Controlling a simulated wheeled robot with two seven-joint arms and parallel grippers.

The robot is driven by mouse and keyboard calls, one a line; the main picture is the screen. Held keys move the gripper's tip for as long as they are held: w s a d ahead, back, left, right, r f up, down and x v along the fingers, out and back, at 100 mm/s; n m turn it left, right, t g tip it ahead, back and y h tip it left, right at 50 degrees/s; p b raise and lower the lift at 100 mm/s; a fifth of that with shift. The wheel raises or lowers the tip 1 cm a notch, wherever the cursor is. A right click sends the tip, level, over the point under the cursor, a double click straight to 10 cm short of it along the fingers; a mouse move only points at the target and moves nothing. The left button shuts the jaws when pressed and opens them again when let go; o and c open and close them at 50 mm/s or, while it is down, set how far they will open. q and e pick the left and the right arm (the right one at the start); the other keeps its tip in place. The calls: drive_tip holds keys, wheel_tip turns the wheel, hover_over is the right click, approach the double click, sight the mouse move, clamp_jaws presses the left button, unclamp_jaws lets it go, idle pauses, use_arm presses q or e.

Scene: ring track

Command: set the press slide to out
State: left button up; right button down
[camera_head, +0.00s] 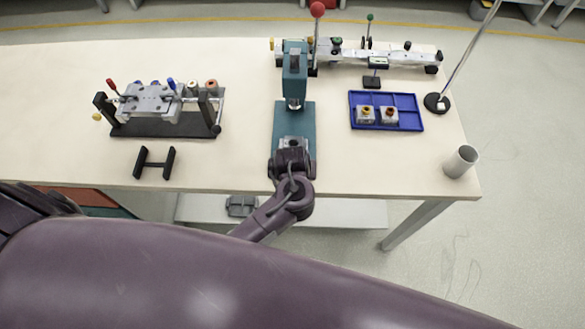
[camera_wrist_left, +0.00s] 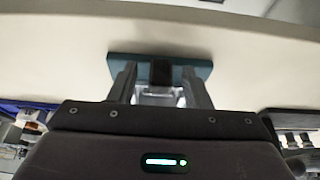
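The press (camera_head: 294,62) is teal, with a red-balled lever (camera_head: 317,10), and stands at the middle of the table on a teal base plate (camera_head: 307,120). Its metal slide (camera_head: 292,143) shows at the near end of the plate, partly hidden by my left gripper (camera_head: 292,151). In the left wrist view, the gripper's two fingers (camera_wrist_left: 160,78) stand apart on either side of a dark block, seemingly the slide's handle (camera_wrist_left: 161,72). Gaps show between the block and the fingers. A silver part (camera_wrist_left: 160,97) lies nearer, between the fingers. My right gripper is not in view.
A black fixture (camera_head: 165,126) and a small black stand (camera_head: 155,163) are left of the press. A rail assembly (camera_head: 395,57) lies behind.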

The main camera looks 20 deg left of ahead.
use_arm(q)
drive_tip(key=shift+w+r, duration=0.1)
drive_tip(key=shift+r+p, duration=0.3)
drive_tip(key=shift+r, duration=0.1)
drive_tip(key=p+v, duration=0.3)
drive_tip(key=v, duration=0.3)
drive_tip(key=shift+s+r+p, duration=0.3)
drive_tip(key=shift+s+p, duration=0.1)
drive_tip(key=shift+d, duration=0.1)
